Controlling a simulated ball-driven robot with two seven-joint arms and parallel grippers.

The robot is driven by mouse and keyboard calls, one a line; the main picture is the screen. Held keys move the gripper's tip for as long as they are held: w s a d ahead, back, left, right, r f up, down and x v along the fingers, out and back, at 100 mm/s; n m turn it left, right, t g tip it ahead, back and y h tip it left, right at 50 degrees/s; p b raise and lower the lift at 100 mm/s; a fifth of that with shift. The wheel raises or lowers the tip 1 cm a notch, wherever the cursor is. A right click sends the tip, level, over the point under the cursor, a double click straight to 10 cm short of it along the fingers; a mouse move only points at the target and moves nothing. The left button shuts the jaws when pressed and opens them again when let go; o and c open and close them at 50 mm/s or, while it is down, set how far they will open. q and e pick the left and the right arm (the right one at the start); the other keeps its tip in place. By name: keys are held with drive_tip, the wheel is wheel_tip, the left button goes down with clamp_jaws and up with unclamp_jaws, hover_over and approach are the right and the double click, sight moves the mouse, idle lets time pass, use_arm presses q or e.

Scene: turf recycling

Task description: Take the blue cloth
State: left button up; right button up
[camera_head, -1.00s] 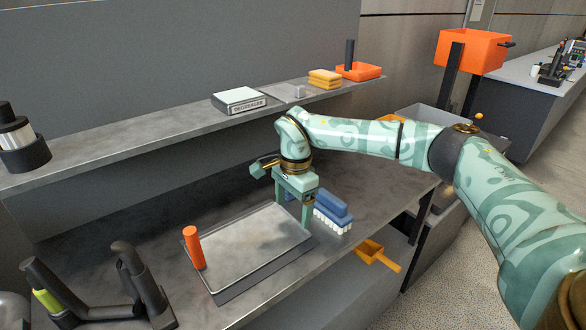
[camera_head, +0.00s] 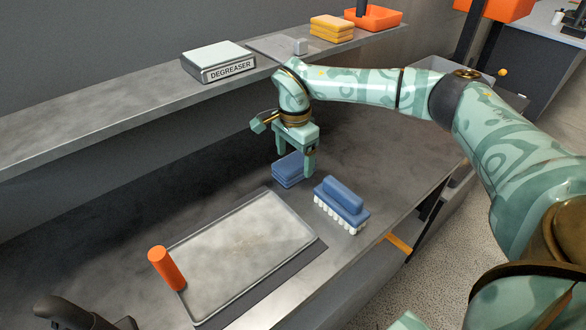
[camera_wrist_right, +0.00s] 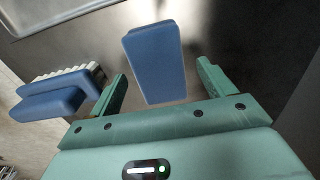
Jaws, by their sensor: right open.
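The blue cloth (camera_head: 289,170) is a folded blue stack lying on the grey bench, just behind the blue brush. My right gripper (camera_head: 295,168) is open and points down over the cloth, one finger on each side of it in the head view. In the right wrist view the cloth (camera_wrist_right: 157,60) shows between and beyond the two open fingers of the gripper (camera_wrist_right: 163,88). I cannot tell the exact height of the fingertips above the bench. My left gripper is not in view.
A blue brush with white bristles (camera_head: 342,200) lies close beside the cloth. A metal tray (camera_head: 245,250) with an orange cylinder (camera_head: 167,268) is in front.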

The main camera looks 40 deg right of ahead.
wheel_tip(320, 180, down, 2)
drive_tip(key=shift+f, duration=0.2)
drive_tip(key=shift+r, duration=0.15)
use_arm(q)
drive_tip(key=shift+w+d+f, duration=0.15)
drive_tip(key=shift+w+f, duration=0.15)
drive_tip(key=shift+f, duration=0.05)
use_arm(e)
drive_tip(key=c, duration=1.1)
drive_tip(key=shift+r, duration=0.1)
drive_tip(key=shift+r, duration=0.25)
wheel_tip(320, 180, up, 3)
drive_tip(key=shift+f+p, duration=0.2)
drive_tip(key=shift+p, duration=0.5)
use_arm(q)
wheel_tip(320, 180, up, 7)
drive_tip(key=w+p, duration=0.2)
drive_tip(key=p, duration=0.3)
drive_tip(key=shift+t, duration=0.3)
use_arm(e)
drive_tip(key=s+a+r, duration=0.1)
drive_tip(key=s+r, duration=0.2)
drive_tip(key=s, duration=0.1)
drive_tip(key=s+a+r, duration=0.1)
drive_tip(key=s+r, duration=0.2)
drive_tip(key=s, duration=0.2)
drive_tip(key=s+r, duration=0.3)
drive_tip(key=s, duration=0.2)
drive_tip(key=shift+a+r, duration=0.35)
drive_tip(key=shift+a, duration=0.05)
